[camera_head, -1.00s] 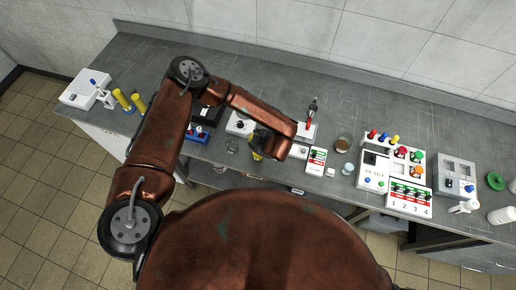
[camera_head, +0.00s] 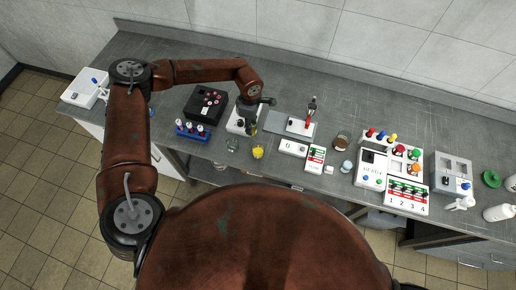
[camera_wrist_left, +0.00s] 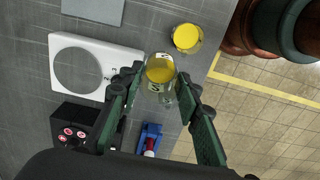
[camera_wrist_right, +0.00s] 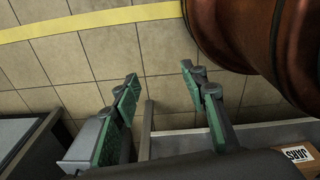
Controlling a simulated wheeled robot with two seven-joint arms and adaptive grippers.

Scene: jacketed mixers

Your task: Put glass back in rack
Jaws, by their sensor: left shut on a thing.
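My left gripper (camera_wrist_left: 155,92) is shut on a small glass (camera_wrist_left: 160,71) with yellow contents and a marked label. In the head view my left gripper (camera_head: 249,122) is beside a white device, and the held glass shows only as a small yellowish patch. My right gripper (camera_wrist_right: 160,92) is open and empty over the floor in the right wrist view, and is out of the head view.
A yellow-filled beaker (camera_head: 258,152) and a clear beaker (camera_head: 232,145) stand near the front edge. A black box (camera_head: 206,104) stands behind the rack. The white device (camera_wrist_left: 82,68) has a round grey plate. Control boxes (camera_head: 407,195) fill the right.

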